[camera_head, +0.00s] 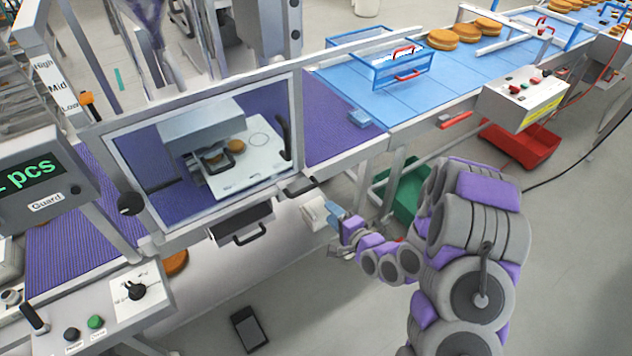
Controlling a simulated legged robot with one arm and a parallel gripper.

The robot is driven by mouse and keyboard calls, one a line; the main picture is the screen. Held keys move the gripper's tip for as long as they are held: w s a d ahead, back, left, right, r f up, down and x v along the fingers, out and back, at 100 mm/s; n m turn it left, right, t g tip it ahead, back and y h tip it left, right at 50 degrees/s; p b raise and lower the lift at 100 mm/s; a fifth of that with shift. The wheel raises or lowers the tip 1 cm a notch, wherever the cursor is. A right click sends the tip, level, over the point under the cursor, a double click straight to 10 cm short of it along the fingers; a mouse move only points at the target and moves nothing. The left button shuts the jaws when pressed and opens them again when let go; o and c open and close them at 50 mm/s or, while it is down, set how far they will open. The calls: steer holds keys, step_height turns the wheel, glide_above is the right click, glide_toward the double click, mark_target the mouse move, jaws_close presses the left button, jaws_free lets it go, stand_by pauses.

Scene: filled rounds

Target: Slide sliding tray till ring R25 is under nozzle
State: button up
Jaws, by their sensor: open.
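A white sliding tray (262,160) lies behind the clear guard window (130,148), with a drawn circle on its right part. A round brown piece (236,146) sits near its left part, beside a dark bracket. A grey housing (203,122) stands over the tray's left end. The nozzle itself and any ring label such as R25 are too small or hidden to tell. My gripper (335,230) is open, outside the guard, below and right of the window. It is apart from the tray. A small pale block (315,212) is close beside its fingertips; I cannot tell whether they touch.
A dark handle (299,186) juts from the front rail just above my gripper. A black drawer handle (250,234) is to the left. A blue wire basket (392,66) and filled rounds (443,39) are on the belt. Green (406,188) and red (520,143) crates stand below.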

steer(key=b+x, duration=0.4)
steer(key=x, duration=1.3)
steer(key=shift+d+b, duration=0.2)
steer(key=shift+b, duration=0.2)
steer(key=shift+f, duration=0.1)
steer(key=shift+c, duration=0.2)
jaws_close()
steer(key=shift+f, duration=0.1)
